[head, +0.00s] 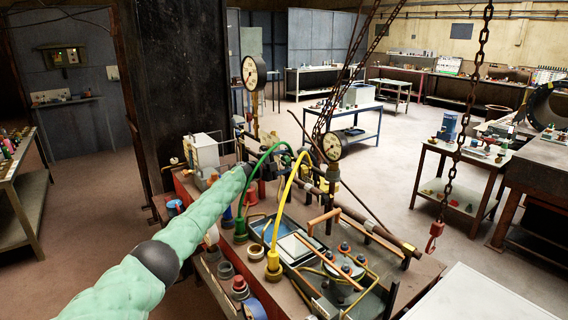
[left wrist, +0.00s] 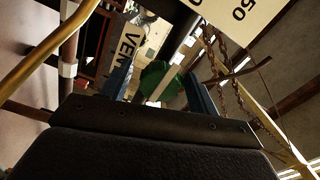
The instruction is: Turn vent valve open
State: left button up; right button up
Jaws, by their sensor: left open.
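My left arm reaches in from the lower left of the head view to the pipework at the back of the rig table. My left gripper (head: 267,163) is small there and partly hidden behind the arm and hoses. In the left wrist view the two blue fingers of the left gripper (left wrist: 160,73) stand apart. A green handle (left wrist: 158,80), apparently the vent valve's, shows between the fingers. I cannot tell whether they touch it. A yellow label (left wrist: 129,44) with partly visible letters "VEN" is beside the left finger. My right gripper is not in view.
Gauges (head: 254,73) and (head: 332,147) stand over the rig. A green hose (head: 262,160) and a yellow hose (head: 285,205) arch close to the gripper. A chain with a red hook (head: 435,232) hangs at right. A dark column (head: 180,80) stands behind the arm.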

aim_at(282, 162)
pick_arm(q)
jog(key=shift+s+a+f, duration=0.1)
jog(key=shift+s+a, duration=0.05)
jog(key=shift+a, duration=0.2)
jog(key=b+v, duration=0.1)
jog(key=v, duration=0.4)
jog(key=shift+s+a+f+b, duration=0.1)
jog(key=shift+s+a+b, duration=0.1)
jog(key=shift+b, duration=0.15)
jog(key=shift+s+a, duration=0.35)
jog(key=shift+a, duration=0.2)
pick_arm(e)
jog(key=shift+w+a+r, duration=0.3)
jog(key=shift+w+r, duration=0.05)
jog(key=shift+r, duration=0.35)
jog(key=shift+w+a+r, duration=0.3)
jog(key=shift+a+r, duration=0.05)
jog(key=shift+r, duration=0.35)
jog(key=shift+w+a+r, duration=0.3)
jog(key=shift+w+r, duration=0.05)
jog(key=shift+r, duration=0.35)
